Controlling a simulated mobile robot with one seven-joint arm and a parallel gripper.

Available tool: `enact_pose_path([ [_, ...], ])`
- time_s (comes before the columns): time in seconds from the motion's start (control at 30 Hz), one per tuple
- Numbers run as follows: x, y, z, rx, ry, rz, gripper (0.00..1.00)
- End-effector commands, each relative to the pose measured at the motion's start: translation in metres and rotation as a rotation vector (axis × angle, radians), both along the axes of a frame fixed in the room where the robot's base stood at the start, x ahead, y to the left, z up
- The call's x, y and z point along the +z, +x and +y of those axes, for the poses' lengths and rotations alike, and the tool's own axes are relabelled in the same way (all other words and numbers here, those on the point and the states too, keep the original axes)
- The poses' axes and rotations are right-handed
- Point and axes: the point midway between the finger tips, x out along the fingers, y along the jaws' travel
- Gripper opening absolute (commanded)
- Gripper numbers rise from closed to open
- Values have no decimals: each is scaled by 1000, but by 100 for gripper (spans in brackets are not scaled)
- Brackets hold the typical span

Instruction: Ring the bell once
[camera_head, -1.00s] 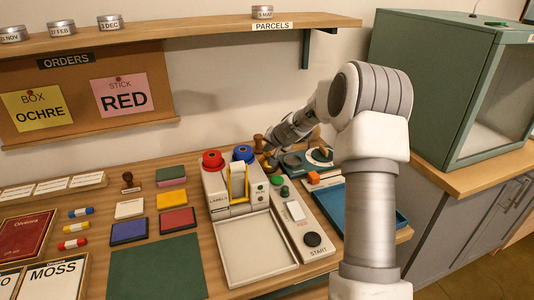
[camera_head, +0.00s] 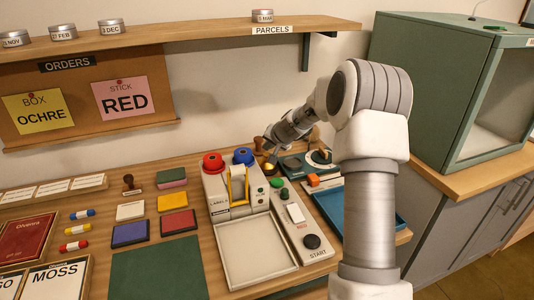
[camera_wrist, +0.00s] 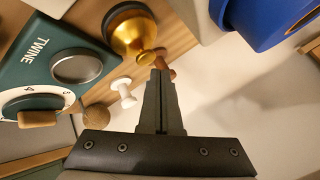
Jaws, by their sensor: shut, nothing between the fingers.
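The bell (camera_head: 268,167) is a small brass dome at the back of the table, just right of the blue-topped spool on the label machine. In the wrist view the brass bell (camera_wrist: 130,30) sits on a round dark base, with a small brass knob pointing toward my fingers. My gripper (camera_wrist: 160,72) is shut and empty. Its fingertips appear very close to the knob; I cannot tell whether they touch. In the head view my gripper (camera_head: 270,146) is small and partly hidden, just above the bell.
A green TWINE box (camera_wrist: 50,65) with a silver button and a dial lies beside the bell. A white peg (camera_wrist: 122,90) stands close by. The blue spool (camera_wrist: 255,20) is on the other side. The label machine (camera_head: 218,185) stands in front, left of my arm.

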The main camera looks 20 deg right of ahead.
Motion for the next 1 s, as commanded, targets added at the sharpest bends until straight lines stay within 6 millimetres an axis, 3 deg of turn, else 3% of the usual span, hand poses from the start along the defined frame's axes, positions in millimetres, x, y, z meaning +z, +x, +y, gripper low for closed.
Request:
enact_pose_path([
  [0.27, 2, 0, 0, -1, 0, -1, 0],
  [0.73, 47, 0, -1, -1, -1, -2, 0],
  [1.0, 50, 0, 0, -1, 0, -1, 0],
])
